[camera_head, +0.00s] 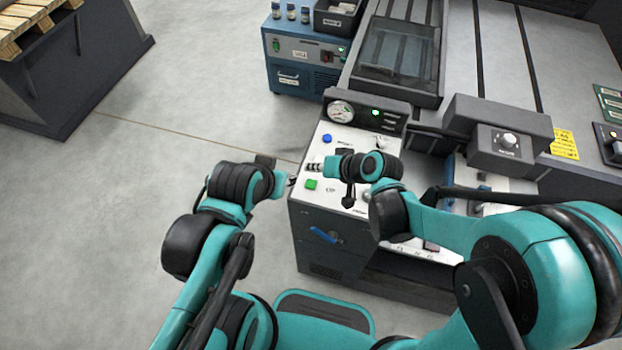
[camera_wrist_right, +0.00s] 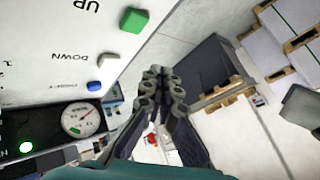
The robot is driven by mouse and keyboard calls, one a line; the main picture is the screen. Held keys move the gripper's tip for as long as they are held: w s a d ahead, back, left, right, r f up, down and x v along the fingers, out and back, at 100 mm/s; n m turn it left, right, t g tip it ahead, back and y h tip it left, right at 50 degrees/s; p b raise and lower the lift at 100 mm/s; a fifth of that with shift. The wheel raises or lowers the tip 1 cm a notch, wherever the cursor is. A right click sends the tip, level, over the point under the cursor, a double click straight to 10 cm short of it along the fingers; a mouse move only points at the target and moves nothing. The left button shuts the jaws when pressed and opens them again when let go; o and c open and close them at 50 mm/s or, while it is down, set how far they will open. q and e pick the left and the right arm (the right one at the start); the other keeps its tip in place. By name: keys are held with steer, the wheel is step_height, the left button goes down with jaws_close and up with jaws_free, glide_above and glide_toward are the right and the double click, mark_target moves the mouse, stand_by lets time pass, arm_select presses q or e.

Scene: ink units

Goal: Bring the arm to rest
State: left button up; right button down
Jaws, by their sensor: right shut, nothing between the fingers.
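My right arm comes in from the right in the head view, and its gripper (camera_head: 313,168) hangs over the left part of a white control panel (camera_head: 318,205). In the right wrist view the fingers of that gripper (camera_wrist_right: 162,88) are together with nothing between them. They appear apart from the panel, which fills the upper left there. My left arm comes in from the lower left. The end of its gripper (camera_head: 277,172) is just left of the panel, too small and dark to show whether it is open.
The panel carries a green button (camera_head: 311,184), a blue button (camera_head: 327,138), a gauge (camera_head: 341,111) and a lit green lamp (camera_head: 376,113). A blue unit (camera_head: 302,64) stands behind. A grey control box (camera_head: 505,140) is at the right.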

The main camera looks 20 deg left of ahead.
stand_by(0.5)
steer(key=shift+d, duration=0.25)
steer(key=s+d+r+m+t+h+b, duration=0.1)
steer(key=s+d+h, duration=0.1)
steer(key=d, duration=0.8)
steer(key=s+d+r+m+t+h+b, duration=0.1)
steer(key=s+d+h+b, duration=0.1)
steer(key=d, duration=0.7)
steer(key=s+d+r+m+t+h+b, duration=0.1)
steer(key=s+d+h, duration=0.3)
steer(key=d, duration=0.6)
steer(key=shift+s+d+r+m+b, duration=0.4)
steer(key=shift+s+r, duration=0.1)
steer(key=shift+s, duration=0.5)
steer(key=shift+a, duration=0.1)
